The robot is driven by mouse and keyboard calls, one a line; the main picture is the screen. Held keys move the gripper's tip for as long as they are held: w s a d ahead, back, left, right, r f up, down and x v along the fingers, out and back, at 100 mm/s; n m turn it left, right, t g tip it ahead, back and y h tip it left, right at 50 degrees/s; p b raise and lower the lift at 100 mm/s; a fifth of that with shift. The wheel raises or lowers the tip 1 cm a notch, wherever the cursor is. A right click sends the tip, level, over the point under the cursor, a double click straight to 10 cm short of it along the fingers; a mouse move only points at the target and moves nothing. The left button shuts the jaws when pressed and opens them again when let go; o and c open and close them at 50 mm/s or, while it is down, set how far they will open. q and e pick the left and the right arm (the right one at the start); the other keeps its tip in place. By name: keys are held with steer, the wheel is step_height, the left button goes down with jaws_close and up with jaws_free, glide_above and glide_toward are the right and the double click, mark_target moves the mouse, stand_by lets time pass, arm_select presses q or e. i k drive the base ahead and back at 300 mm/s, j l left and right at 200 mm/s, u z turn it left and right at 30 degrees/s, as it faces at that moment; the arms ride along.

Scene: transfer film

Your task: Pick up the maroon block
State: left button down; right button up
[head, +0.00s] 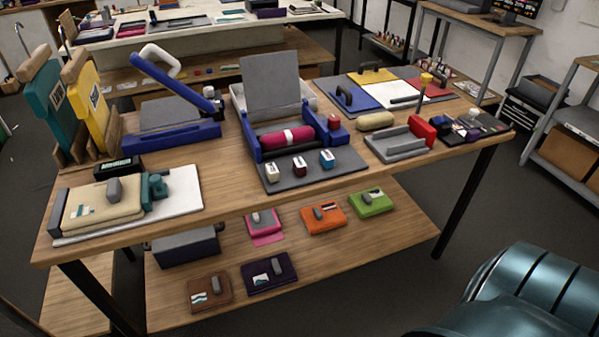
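The maroon block (299,168) is a small upright piece with a pale patch. It stands on a dark grey mat (340,172) near the front edge of the wooden table. It is the middle of three small blocks in a row: a cream block (272,173) is to its left and a blue block (327,159) to its right, with gaps between them. Neither of my grippers shows in the head view, and nothing touches the maroon block from above.
Behind the mat, a blue-sided device (253,138) with a raised grey lid holds a crimson roll (284,137). A red block (334,122) sits at its right. A grey tray (384,147) stands further right. A white board (181,203) with a beige device lies left.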

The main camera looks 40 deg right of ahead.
mark_target(300, 167)
steer(key=l+z, duration=0.1)
steer(key=l, duration=0.45)
steer(key=i+l+z, duration=0.1)
steer(key=l, duration=0.45)
steer(key=l+z, duration=0.15)
steer(key=l, duration=0.45)
steer(key=i+l+z, duration=0.1)
steer(key=l, duration=0.4)
steer(key=i, duration=0.1)
